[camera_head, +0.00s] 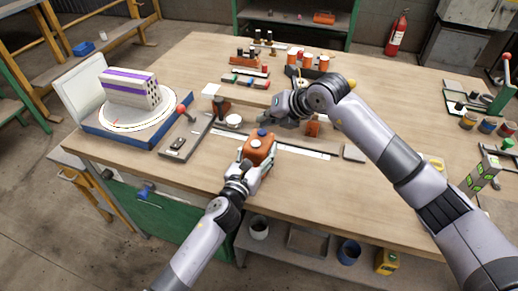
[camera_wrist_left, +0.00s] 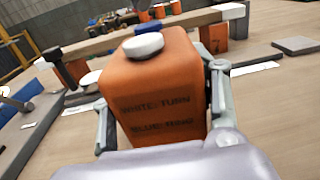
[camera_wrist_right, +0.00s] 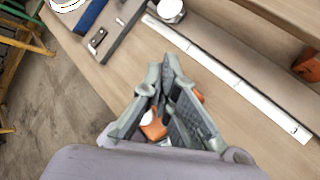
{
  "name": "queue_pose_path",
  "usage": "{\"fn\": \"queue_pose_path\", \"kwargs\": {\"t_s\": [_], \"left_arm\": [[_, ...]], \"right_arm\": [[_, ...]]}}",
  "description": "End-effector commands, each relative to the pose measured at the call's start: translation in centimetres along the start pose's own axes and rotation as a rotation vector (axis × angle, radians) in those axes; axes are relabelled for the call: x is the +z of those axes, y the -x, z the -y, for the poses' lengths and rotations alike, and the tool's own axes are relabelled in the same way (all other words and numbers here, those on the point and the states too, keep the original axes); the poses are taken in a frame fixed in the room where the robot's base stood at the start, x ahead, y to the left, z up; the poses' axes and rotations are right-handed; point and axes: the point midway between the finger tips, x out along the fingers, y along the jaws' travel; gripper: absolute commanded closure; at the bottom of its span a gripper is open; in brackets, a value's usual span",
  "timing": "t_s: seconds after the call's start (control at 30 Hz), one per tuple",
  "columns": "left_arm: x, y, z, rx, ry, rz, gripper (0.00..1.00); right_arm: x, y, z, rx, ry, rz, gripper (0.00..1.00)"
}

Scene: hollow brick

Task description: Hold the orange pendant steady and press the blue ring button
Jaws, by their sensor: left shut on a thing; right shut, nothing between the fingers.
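The orange pendant (camera_head: 259,152) is upright above the front of the table, gripped at its sides by my left gripper (camera_head: 256,164). Its top has a blue button (camera_head: 262,132) and a white button (camera_head: 255,143). My right gripper (camera_head: 268,123) is shut and empty, above and behind the pendant, apart from the buttons. In the right wrist view its fingers (camera_wrist_right: 165,65) partly cover the pendant (camera_wrist_right: 154,130).
A turntable (camera_head: 135,122) with a purple-striped hollow brick (camera_head: 131,88) stands at the left. A grey plate with a lever (camera_head: 187,140) lies beside it. White strips (camera_head: 303,151) lie behind the pendant. Several small cups (camera_head: 487,126) stand at the right.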

Motion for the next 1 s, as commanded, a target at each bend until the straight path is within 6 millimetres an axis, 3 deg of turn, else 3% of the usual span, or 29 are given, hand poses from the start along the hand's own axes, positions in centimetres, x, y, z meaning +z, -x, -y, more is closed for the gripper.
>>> {"fn": "queue_pose_path", "kwargs": {"t_s": [0.5,0.8,0.83,1.0], "left_arm": [[0.0,0.0,0.0,0.000,0.000,-0.001,0.87],[0.0,0.0,0.0,0.000,0.000,-0.001,0.87],[0.0,0.0,0.0,0.000,0.000,-0.001,0.45],[0.0,0.0,0.0,0.000,0.000,-0.001,0.33]], "right_arm": [[2.6,3.5,-2.6,0.000,0.001,0.001,1.00],[2.7,3.8,-2.8,0.001,0.000,0.000,1.00],[2.7,3.8,-2.8,0.001,0.000,0.000,1.00],[2.7,3.8,-2.8,0.001,0.000,0.000,1.00]]}}
